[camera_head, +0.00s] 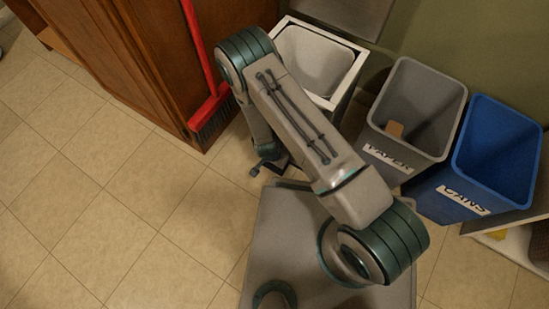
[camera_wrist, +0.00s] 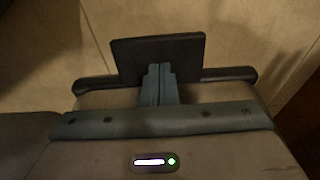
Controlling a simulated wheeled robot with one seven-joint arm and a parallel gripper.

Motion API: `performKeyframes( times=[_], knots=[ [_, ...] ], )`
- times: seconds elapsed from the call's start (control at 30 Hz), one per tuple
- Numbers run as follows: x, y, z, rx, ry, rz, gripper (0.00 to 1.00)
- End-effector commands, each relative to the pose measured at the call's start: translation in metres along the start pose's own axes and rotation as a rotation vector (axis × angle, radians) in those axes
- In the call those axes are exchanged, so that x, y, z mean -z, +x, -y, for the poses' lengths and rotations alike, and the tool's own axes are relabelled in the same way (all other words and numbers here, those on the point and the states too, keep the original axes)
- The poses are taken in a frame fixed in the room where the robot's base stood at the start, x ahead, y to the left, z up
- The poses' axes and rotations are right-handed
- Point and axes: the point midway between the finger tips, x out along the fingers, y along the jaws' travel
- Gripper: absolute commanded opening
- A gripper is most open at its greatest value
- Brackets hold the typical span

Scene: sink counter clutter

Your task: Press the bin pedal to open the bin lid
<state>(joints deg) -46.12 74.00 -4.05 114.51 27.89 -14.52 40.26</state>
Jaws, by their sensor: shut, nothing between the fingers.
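The pedal (camera_wrist: 186,52) is a dark flat plate in the wrist view. My gripper (camera_wrist: 158,68) is shut and empty, with its fingertips over the middle of the pedal; they appear to touch it, but the exact contact is hard to tell. In the head view the white-rimmed bin (camera_head: 353,72) stands behind my arm, and its grey interior shows. Its grey lid (camera_head: 348,12) stands raised at the back, cut off by the top edge. My arm hides much of the bin's front, and the pedal is hard to make out there.
A grey bin labelled PAPER (camera_head: 448,112) and a blue bin labelled CANS (camera_head: 500,150) stand to the right. A red broom (camera_head: 203,60) leans against a wooden cabinet (camera_head: 150,60) on the left. The tiled floor at the left is clear.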

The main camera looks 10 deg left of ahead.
Motion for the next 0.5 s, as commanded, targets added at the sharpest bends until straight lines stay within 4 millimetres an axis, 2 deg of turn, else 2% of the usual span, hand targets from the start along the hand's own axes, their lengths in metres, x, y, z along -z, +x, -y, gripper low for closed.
performKeyframes(
  times=[0.27,0.5],
  knots=[
    [0.0,-0.001,0.0,0.0,-0.001,0.001,0.0],
    [0.004,-0.021,0.0,0.0,0.0,0.001,0.0]
  ],
)
